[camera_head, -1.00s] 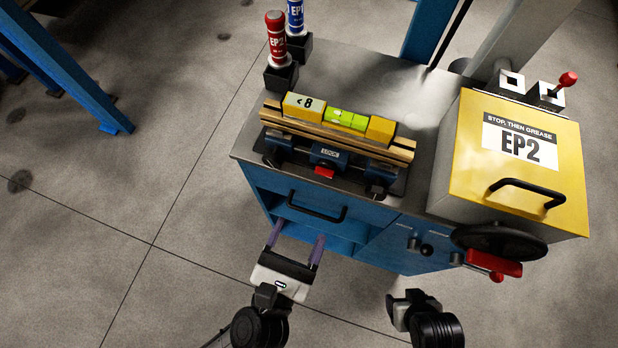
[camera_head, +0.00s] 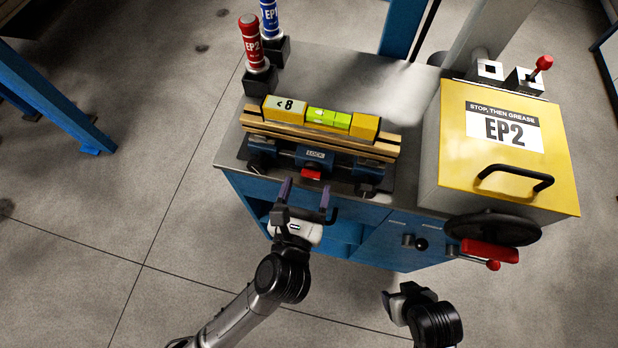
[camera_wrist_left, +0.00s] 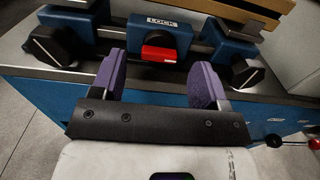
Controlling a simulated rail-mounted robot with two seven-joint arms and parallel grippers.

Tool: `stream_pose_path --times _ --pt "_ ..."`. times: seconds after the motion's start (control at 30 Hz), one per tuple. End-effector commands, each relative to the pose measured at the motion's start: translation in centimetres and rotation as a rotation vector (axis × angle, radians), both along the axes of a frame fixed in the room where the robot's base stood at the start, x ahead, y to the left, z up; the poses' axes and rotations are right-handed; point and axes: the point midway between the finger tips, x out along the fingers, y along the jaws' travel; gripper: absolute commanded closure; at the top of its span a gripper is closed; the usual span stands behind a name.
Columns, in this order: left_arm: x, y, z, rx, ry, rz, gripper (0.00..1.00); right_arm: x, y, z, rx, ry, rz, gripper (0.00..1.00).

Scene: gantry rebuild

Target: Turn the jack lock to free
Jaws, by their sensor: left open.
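The jack lock is a blue block (camera_head: 316,158) labelled LOCK with a red tab (camera_head: 311,174) on its front, below the wooden rails on the bench. In the left wrist view the LOCK block (camera_wrist_left: 160,36) and its red tab (camera_wrist_left: 160,52) lie ahead, between the fingertips in the picture. My left gripper (camera_head: 306,190) is open and empty, its purple fingers pointing at the lock, apart from the tab. It also shows in the left wrist view (camera_wrist_left: 158,78). My right gripper (camera_head: 400,298) is low at the front right, its fingers not clear.
Black knobs flank the lock (camera_wrist_left: 55,42). A yellow level (camera_head: 328,117) lies on the wooden rails (camera_head: 265,128). A yellow EP2 box (camera_head: 465,165), a black handwheel (camera_head: 492,229) and a red crank handle (camera_head: 488,251) are at the right. Red (camera_head: 252,45) and blue (camera_head: 269,18) tubes stand at the back left.

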Motion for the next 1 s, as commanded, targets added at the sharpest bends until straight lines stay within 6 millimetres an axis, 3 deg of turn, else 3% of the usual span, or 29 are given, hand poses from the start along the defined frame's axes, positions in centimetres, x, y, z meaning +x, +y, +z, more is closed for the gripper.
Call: stream_pose_path --times 0.23,0.63,1.0 --pt "2.0 -0.5 0.0 0.0 0.0 0.001 0.32 0.0 -0.1 -0.4 -0.004 -0.001 0.002 0.32" --pt "2.4 -0.6 0.0 0.0 0.001 0.0 0.32 0.0 -0.2 -0.4 -0.007 -0.001 0.004 0.32" --pt "2.4 -0.6 0.0 0.0 0.0 0.0 0.66 0.0 -0.1 -0.4 -0.004 -0.001 0.002 0.32"
